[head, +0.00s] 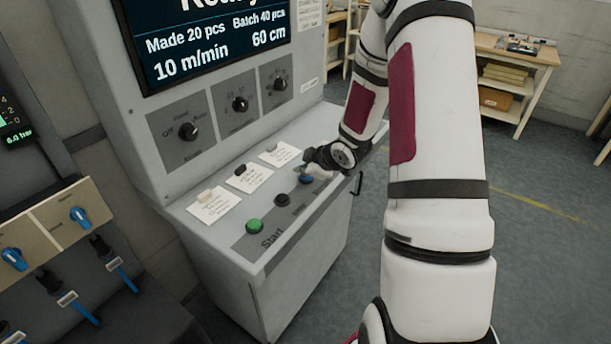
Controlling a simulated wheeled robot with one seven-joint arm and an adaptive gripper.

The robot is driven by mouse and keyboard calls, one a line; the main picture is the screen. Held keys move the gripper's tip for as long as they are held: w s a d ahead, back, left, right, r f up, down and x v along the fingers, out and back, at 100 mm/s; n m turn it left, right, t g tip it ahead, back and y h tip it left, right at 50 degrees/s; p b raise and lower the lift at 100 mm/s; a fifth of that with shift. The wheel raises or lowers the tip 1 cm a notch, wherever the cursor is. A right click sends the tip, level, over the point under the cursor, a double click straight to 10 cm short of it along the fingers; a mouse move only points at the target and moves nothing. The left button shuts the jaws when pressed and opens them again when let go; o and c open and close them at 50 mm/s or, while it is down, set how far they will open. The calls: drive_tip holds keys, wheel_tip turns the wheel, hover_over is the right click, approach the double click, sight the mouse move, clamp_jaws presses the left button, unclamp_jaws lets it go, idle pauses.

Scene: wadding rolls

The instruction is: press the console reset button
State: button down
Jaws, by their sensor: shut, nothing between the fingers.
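The grey console (185,212) has a sloped shelf with a row of three buttons. The green button (254,226) is labelled Start. A black button (282,200) is in the middle. A blue button (306,179) is at the far end, and its label is too small to read; it may be the reset button. My gripper (307,170) is shut and empty, with its fingertips right by the blue button. I cannot tell whether they touch it.
Three white cards (214,206) lie on the shelf behind the buttons. Rotary knobs (188,131) and a dark display (205,45) are above. A panel with blue valves (80,217) stands at left. A wooden bench (515,52) is at back right; the floor between is clear.

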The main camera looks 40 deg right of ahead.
sight(304, 178)
drive_tip(key=shift+r, duration=0.1)
idle(0.3)
drive_tip(key=shift+r+p, duration=0.75)
wheel_tip(304, 178, up, 4)
drive_tip(key=p, duration=0.3)
drive_tip(key=shift+s, duration=0.1)
drive_tip(key=shift+r+p, duration=0.45)
idle(0.4)
